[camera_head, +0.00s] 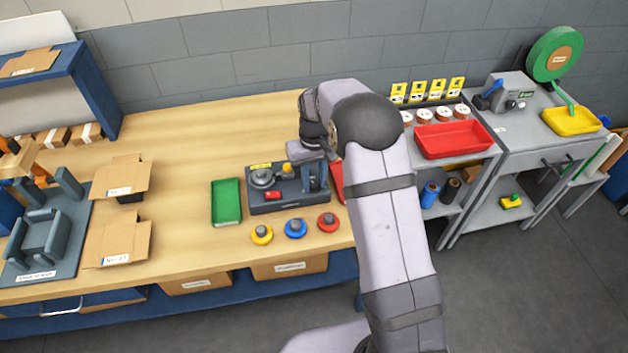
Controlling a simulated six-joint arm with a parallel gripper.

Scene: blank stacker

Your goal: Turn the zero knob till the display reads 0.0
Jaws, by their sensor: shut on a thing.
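A dark grey bench device (285,200) stands on the wooden table. It carries a round grey dial or pan (263,178), a red part (273,195), a small yellow knob-like part (287,170) and dark upright parts at its right end. My gripper (300,155) is at the back right of the device, by the yellow part, and is shut on what appears to be the zero knob. The fingertips and the contact are too small to make out. I cannot read a display from here.
A green tray (227,202) lies left of the device. Yellow (261,235), blue (295,228) and red (327,222) round pieces sit in front. A red tray is partly hidden by my arm. Open cardboard boxes (118,240) stand further left.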

